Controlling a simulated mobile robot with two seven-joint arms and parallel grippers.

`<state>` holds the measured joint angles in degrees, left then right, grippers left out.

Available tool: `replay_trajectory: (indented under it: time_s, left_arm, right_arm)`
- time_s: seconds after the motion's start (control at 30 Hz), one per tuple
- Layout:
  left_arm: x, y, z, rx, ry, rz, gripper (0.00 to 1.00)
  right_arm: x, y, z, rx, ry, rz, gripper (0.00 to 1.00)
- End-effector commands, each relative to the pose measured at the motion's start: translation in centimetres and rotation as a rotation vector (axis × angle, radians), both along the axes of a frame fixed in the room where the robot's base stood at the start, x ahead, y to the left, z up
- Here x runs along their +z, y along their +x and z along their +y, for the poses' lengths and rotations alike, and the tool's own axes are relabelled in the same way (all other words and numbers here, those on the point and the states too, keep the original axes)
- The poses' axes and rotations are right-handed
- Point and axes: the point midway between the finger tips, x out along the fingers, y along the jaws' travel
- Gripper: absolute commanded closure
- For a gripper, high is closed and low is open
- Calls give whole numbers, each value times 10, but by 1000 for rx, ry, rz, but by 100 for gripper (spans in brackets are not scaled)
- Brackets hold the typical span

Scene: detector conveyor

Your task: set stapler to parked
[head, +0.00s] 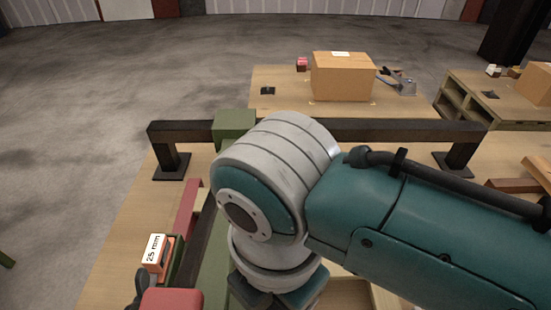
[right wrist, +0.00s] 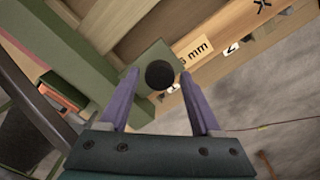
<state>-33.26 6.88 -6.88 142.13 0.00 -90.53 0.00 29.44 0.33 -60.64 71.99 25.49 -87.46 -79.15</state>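I cannot tell for certain which thing is the stapler. In the right wrist view my right gripper (right wrist: 160,73) is open, its two purple fingers apart. A green block (right wrist: 142,62) with a round black knob (right wrist: 160,75) shows between and beyond the fingertips; I cannot tell whether they touch it. In the head view my right arm fills the middle and hides its gripper and much of the bench. A red part (head: 172,301) and a dark lever-like part (head: 138,287) are cut off at the bottom left. My left gripper is not in view.
An orange block labelled 25 mm (head: 155,252) sits at the bench's left. A dark frame bar (head: 390,130) crosses the bench, with a green block (head: 233,120) on it.

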Motion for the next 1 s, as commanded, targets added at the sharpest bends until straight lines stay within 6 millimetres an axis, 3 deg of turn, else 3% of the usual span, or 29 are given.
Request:
replay_trajectory:
  time_s: [0.07, 0.53, 1.0]
  left_arm:
    - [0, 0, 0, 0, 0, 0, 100]
    - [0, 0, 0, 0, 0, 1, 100]
    - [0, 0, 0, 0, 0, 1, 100]
  right_arm:
    - [0, 0, 0, 0, 0, 0, 46]
    - [0, 0, 0, -1, -1, 1, 99]
    - [0, 0, 0, -1, -1, 1, 100]
